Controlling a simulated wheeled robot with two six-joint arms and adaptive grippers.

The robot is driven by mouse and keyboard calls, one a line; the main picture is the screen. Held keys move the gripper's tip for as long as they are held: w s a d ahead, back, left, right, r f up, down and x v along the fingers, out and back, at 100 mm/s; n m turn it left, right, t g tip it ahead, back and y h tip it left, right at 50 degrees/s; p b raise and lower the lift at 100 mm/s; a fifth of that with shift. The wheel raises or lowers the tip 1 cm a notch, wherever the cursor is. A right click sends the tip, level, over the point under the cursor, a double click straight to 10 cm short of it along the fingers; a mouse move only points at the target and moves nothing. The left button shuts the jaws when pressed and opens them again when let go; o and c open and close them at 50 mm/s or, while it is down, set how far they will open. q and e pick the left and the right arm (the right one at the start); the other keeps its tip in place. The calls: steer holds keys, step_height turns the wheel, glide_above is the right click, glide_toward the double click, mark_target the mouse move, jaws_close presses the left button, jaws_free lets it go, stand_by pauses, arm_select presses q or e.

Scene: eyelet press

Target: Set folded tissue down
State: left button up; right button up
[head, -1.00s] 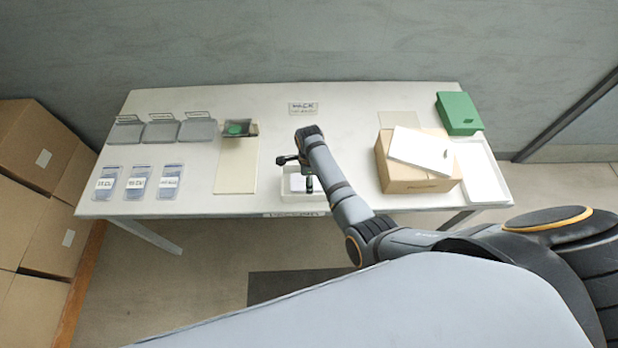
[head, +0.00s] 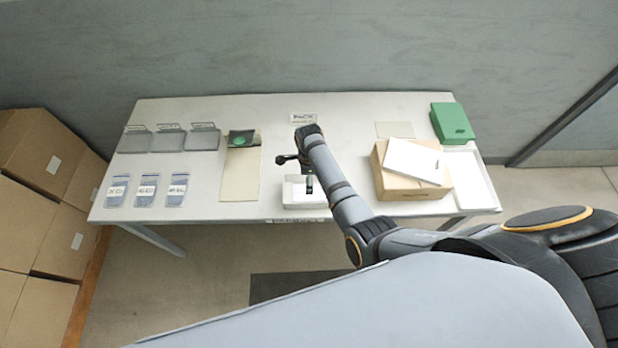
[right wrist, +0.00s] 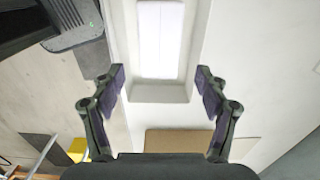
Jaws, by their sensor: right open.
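A white folded tissue (right wrist: 160,40) lies flat in a shallow white tray (right wrist: 195,70) in the right wrist view. In the head view the tray (head: 288,202) stands near the table's front edge, partly covered by my arm. My right gripper (right wrist: 160,85) is open, with nothing between its fingers. Its fingertips point toward the tray's near end, and the tissue lies beyond them. It also shows in the head view (head: 297,170), over the tray. How high it is above the tray I cannot tell. My left gripper is out of view.
A cardboard box (head: 400,188) with a white slab (head: 413,160) on top stands right of the tray. A green box (head: 452,122) is behind it. A pale mat (head: 240,180) lies left of the tray. Grey trays (head: 167,141) and labelled pouches (head: 146,190) stand further left.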

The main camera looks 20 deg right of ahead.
arm_select(q)
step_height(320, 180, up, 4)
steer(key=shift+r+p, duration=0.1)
steer(key=shift+p, duration=1.1)
arm_select(e)
step_height(320, 180, up, 6)
steer(key=shift+r, duration=0.2)
